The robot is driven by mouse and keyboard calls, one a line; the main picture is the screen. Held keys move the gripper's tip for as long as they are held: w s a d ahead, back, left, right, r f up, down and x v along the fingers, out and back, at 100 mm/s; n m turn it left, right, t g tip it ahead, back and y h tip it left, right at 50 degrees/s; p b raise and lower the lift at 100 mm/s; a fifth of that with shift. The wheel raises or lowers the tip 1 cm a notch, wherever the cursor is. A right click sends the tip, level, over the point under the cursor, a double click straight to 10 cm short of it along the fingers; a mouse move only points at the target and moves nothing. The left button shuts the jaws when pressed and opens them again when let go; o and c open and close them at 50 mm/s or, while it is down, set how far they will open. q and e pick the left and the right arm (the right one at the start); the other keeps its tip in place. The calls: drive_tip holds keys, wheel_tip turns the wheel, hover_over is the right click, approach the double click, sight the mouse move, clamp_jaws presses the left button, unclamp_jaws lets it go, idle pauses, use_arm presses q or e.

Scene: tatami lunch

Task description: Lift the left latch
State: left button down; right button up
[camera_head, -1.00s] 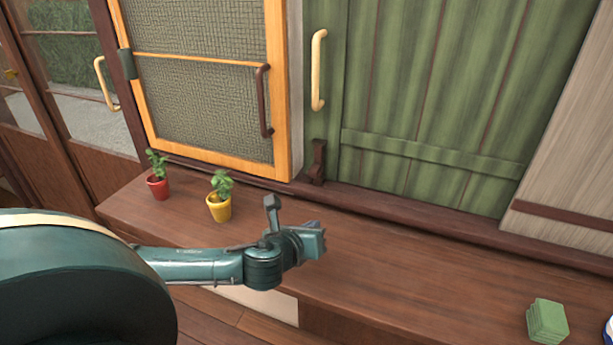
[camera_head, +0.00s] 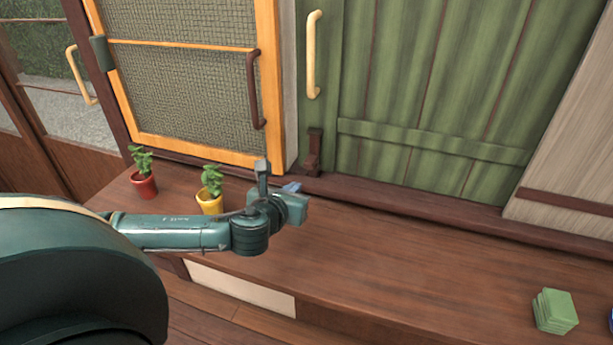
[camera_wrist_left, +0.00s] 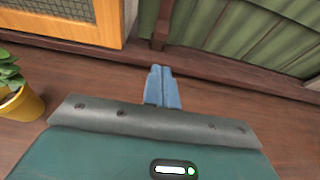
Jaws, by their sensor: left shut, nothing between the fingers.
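A dark brown latch (camera_head: 314,153) stands upright at the lower left edge of the green shutter (camera_head: 430,95), just above the sill. It also shows at the top of the left wrist view (camera_wrist_left: 161,28), partly cut off by the frame's edge. My left gripper (camera_head: 293,187) is over the wooden ledge, in front of the latch and apart from it. Its blue fingers (camera_wrist_left: 162,72) are together and empty, pointing toward the sill below the latch. My right gripper is in no view.
A yellow pot with a plant (camera_head: 209,200) stands behind my left forearm, and a red pot (camera_head: 144,187) is farther left. An orange-framed screen (camera_head: 272,85) adjoins the shutter. Green blocks (camera_head: 555,311) lie at the ledge's right. The ledge between is clear.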

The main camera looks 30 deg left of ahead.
sight(313, 158)
use_arm(q)
drive_tip(key=x, duration=0.9)
drive_tip(key=shift+w+f, duration=0.15)
drive_tip(key=shift+w, duration=0.1)
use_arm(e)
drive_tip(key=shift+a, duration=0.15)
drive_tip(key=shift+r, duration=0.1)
